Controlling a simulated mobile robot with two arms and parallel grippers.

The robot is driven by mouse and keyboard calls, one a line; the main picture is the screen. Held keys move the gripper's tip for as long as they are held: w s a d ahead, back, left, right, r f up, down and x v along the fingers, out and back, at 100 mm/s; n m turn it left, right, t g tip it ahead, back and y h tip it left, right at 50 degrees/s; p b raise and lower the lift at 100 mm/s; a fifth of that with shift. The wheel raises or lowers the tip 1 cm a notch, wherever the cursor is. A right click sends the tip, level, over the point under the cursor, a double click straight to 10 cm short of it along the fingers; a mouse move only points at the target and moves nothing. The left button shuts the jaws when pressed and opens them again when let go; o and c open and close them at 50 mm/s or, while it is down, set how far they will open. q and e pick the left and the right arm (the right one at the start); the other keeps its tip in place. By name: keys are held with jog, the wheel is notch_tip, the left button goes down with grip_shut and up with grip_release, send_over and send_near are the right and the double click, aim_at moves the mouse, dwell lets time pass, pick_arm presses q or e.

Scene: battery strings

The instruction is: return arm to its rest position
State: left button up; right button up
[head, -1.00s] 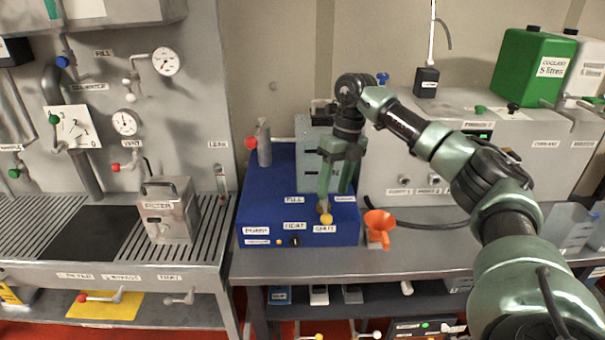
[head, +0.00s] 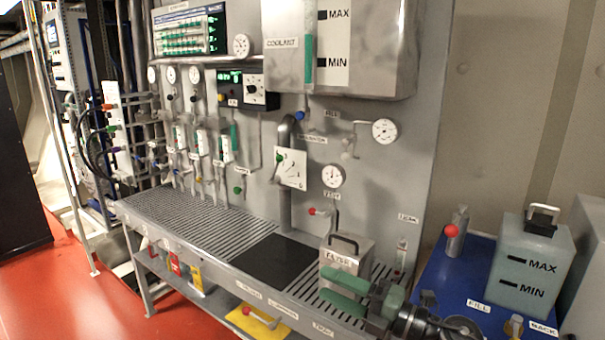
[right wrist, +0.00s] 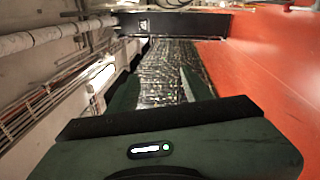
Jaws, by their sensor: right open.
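My right gripper (head: 326,284) shows at the lower middle of the head view, its two green fingers pointing left and spread apart with nothing between them. It appears in front of the lower part of the grey filter box (head: 346,250), and I cannot tell the gap between them. My left gripper is not in view.
A slotted metal bench (head: 190,218) with a dark plate (head: 273,260) runs along the gauge panel. A blue unit (head: 440,280) with a translucent MAX/MIN tank (head: 530,268) stands at the right. Red floor (head: 75,290) is open at the lower left.

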jog(key=s+d+f+m+t+h, duration=0.2)
jog(key=s+d+f+m+h, duration=0.45)
jog(key=m, duration=0.65)
jog(key=s+d+f+m+t+h, duration=0.1)
jog(key=s+d+f+m+h, duration=0.2)
jog(key=d+f+m+h, duration=0.65)
jog(key=s+a+f+m+g, duration=0.1)
jog(key=s+f+m+g, duration=0.4)
jog(key=s, duration=0.6)
jog(key=s+a+f+m+g, duration=0.15)
jog(key=s+f+g, duration=0.25)
jog(key=s+f, duration=0.55)
jog(key=s+f+g, duration=0.1)
jog(key=s+f, duration=0.1)
jog(key=f, duration=0.9)
jog(key=s+f+g, duration=0.1)
jog(key=s+f, duration=0.1)
jog(key=f, duration=1)
jog(key=s+d+f, duration=0.2)
jog(key=s+f, duration=0.6)
jog(key=s+d+f, duration=0.2)
jog(key=s+f, duration=0.6)
jog(key=shift+s+g, duration=0.25)
jog(key=shift+g, duration=0.15)
